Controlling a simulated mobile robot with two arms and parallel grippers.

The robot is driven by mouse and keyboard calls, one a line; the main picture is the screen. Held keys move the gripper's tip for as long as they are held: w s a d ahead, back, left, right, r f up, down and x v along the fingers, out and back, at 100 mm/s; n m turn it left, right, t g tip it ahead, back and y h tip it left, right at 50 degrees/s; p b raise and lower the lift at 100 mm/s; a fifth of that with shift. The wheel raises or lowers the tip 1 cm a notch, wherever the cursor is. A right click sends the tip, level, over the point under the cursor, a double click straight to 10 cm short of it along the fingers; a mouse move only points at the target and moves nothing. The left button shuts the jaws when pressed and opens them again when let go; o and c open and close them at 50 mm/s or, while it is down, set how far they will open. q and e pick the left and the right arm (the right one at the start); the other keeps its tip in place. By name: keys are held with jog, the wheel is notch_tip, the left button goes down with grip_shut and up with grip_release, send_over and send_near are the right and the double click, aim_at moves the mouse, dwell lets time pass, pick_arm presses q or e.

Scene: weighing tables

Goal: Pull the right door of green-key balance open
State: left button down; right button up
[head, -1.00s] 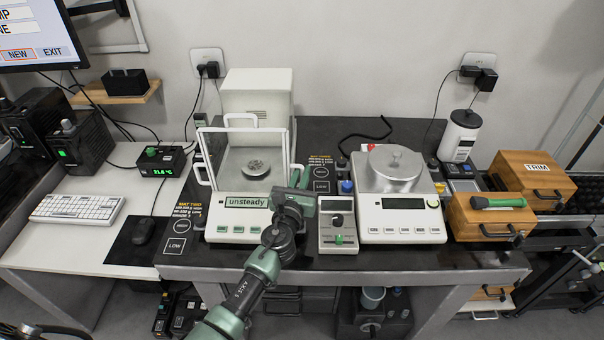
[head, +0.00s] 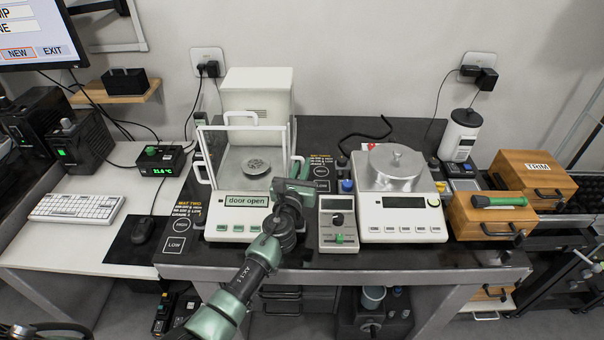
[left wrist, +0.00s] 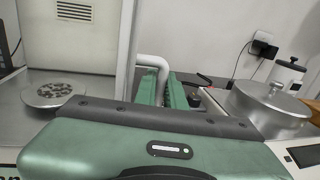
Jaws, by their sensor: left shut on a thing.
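The green-key balance (head: 214,232) stands on the dark table, with a glass draft shield, a round perforated pan (head: 256,167) and a display reading "door open". My left gripper (head: 298,170) is at the shield's right side. In the left wrist view its green fingers (left wrist: 167,90) are shut on the white bent handle (left wrist: 150,61) of the right door. The door's glass is hard to make out, so how far it stands open is unclear. My left forearm passes in front of the balance's lower right corner. My right gripper is not in view.
A grey control box (head: 338,238) stands close to the right of my gripper. A second balance (head: 402,222) with a metal vessel (head: 394,172) is beyond it. Wooden boxes (head: 490,222) are at the far right. A keyboard (head: 76,208) lies on the white desk at left.

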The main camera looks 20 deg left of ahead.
pick_arm(q)
jog(key=shift+w+a+f, duration=0.1)
jog(key=shift+w+a, duration=0.15)
jog(key=shift+w, duration=0.55)
jog(key=c, duration=1.8)
grip_release()
jog(key=shift+s, duration=0.1)
jog(key=s, duration=0.5)
jog(key=s+p, duration=0.1)
jog(key=s, duration=0.1)
jog(key=shift+s+d, duration=0.35)
